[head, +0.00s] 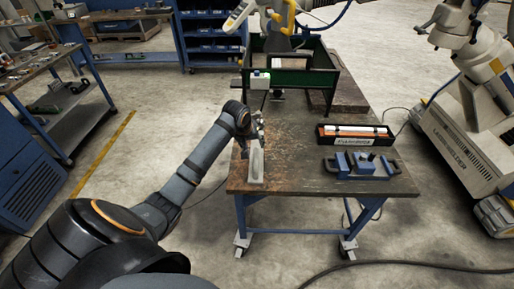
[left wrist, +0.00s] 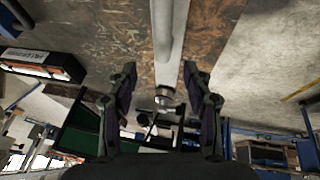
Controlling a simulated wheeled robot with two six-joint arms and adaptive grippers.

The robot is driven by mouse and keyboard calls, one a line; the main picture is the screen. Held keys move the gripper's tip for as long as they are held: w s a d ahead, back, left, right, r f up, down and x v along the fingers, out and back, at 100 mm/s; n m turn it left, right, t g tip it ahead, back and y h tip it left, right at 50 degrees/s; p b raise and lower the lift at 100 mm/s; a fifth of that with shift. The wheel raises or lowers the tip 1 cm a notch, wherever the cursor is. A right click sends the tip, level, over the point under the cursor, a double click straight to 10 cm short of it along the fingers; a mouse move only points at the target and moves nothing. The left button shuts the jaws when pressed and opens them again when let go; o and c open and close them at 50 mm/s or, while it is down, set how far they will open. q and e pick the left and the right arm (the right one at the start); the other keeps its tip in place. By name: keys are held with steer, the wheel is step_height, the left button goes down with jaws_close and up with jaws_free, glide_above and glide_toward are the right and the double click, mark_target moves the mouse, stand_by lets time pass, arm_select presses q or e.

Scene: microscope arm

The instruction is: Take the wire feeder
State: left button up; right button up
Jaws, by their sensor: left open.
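A long grey bar-like thing (head: 257,165) lies along the left edge of the worktable; I cannot tell for sure that it is the wire feeder. My left gripper (head: 256,128) is at its far end. In the left wrist view the grey bar (left wrist: 172,30) runs down from the top, with a small round metal part (left wrist: 165,97) at its end. The open fingers (left wrist: 160,70) stand apart on either side of it, and no grip shows. Whether they touch it is unclear. My right gripper is not in view.
On the worktable (head: 300,160), a black box (head: 355,141) with orange and white rods and a blue device (head: 357,168) stand at right. A green-walled frame (head: 313,81) is behind. A white laser welder (head: 467,145) stands right of the table. The middle tabletop is clear.

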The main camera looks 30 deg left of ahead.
mark_target(256, 152)
arm_select(q)
steer(key=x, duration=0.3)
steer(key=shift+w+f, duration=0.1)
steer(key=shift+f, duration=0.2)
steer(key=shift+s+p+x, duration=0.15)
steer(key=shift+p+x, duration=0.15)
steer(key=shift+x, duration=1)
steer(key=shift+s+p+x, duration=0.2)
steer(key=shift+p+x, duration=0.05)
steer(key=shift+x, duration=1.1)
steer(key=shift+s, duration=0.1)
jaws_close()
steer(key=shift+r, duration=0.1)
